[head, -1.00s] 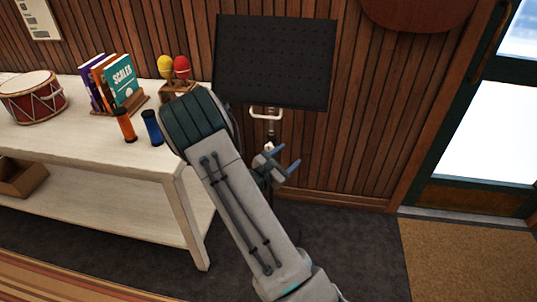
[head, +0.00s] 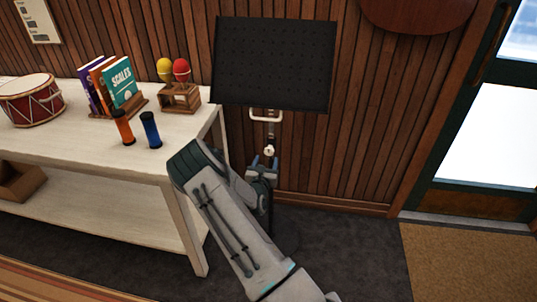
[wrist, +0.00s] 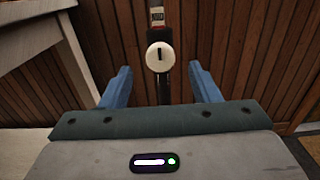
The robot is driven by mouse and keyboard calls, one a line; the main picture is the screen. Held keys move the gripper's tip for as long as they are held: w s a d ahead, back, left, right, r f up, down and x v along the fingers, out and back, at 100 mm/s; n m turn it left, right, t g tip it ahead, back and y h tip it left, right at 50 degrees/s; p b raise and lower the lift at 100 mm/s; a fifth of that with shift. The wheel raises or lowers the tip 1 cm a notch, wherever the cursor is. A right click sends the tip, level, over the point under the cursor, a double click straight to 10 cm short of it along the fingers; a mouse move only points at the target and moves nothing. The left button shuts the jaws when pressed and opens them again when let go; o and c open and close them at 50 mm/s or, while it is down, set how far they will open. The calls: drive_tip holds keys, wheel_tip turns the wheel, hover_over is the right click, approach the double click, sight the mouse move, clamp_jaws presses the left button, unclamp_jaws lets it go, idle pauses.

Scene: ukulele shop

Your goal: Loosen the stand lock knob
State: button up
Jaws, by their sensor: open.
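The stand lock knob (wrist: 160,57) is a round white knob with a dark line across its face, on the stand's upright post. It also shows in the head view (head: 269,150) below the black music stand desk (head: 273,63). My gripper (wrist: 163,85) is open, with its two blue fingers on either side of the post line in the wrist view. The knob appears centred between and beyond the fingertips, and no contact shows. In the head view my gripper (head: 264,162) is just below the knob. My arm hides part of the lower post.
A pale table (head: 75,147) stands to the left with a drum (head: 32,98), books (head: 120,80), maracas on a wooden holder (head: 180,97), and orange and blue shakers. A wood-panelled wall is close behind the stand. Open floor and a doormat (head: 465,260) lie to the right.

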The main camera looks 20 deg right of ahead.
sight(269, 152)
drive_tip(key=shift+x, duration=2.7)
drive_tip(key=c, duration=1)
